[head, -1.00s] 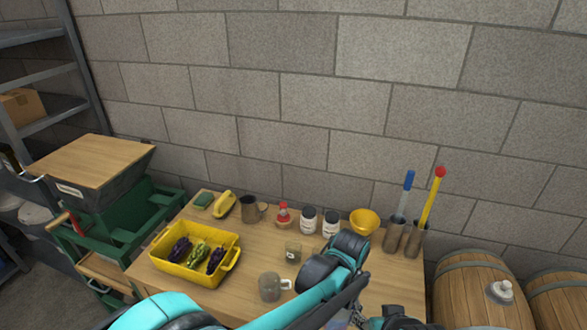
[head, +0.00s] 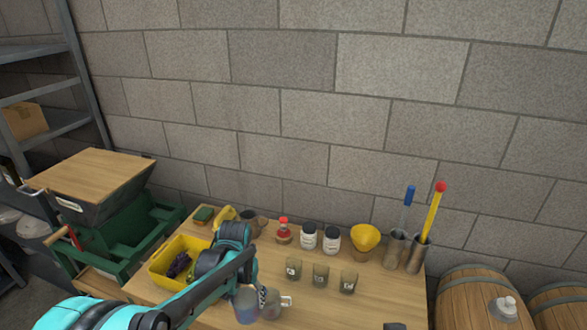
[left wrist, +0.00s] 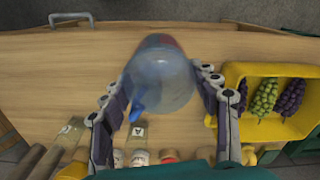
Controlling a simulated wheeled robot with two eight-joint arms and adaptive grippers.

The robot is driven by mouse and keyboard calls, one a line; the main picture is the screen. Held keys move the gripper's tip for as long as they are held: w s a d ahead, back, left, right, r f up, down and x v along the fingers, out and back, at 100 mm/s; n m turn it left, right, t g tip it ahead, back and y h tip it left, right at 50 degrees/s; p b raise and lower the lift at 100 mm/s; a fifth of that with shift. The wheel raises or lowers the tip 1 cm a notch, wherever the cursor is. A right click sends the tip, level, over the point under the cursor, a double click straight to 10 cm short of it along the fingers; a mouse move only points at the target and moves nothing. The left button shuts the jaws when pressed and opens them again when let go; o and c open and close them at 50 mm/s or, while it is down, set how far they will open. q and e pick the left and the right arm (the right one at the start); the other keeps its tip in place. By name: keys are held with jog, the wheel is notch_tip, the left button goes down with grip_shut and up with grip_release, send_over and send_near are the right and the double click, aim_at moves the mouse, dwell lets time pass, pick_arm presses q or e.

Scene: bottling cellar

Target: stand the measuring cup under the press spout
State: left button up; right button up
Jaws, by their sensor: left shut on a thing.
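The measuring cup (left wrist: 165,85) is clear and bluish with a blue handle; it fills the middle of the left wrist view, between the fingers of my left gripper (left wrist: 165,110). In the head view the cup (head: 245,307) is low in the picture, partly behind my left arm, and my left gripper (head: 262,298) is shut on it. I cannot tell whether it is clear of the table. The green press (head: 135,235) with a wooden-topped dark hopper stands left of the table. I cannot make out its spout. My right gripper is not clearly in view.
A yellow crate (head: 165,255) of grapes lies between the cup and the press.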

pick_arm(q)
jog(key=a+f+n+b, duration=0.1)
jog(key=a+f+b, duration=0.3)
jog(key=f+b, duration=0.1)
jog(key=shift+a, duration=0.2)
pick_arm(e)
notch_tip(320, 180, down, 5)
jog(key=shift+r, duration=0.1)
pick_arm(q)
jog(key=shift+r, duration=0.1)
pick_arm(e)
jog(key=shift+c, duration=0.7)
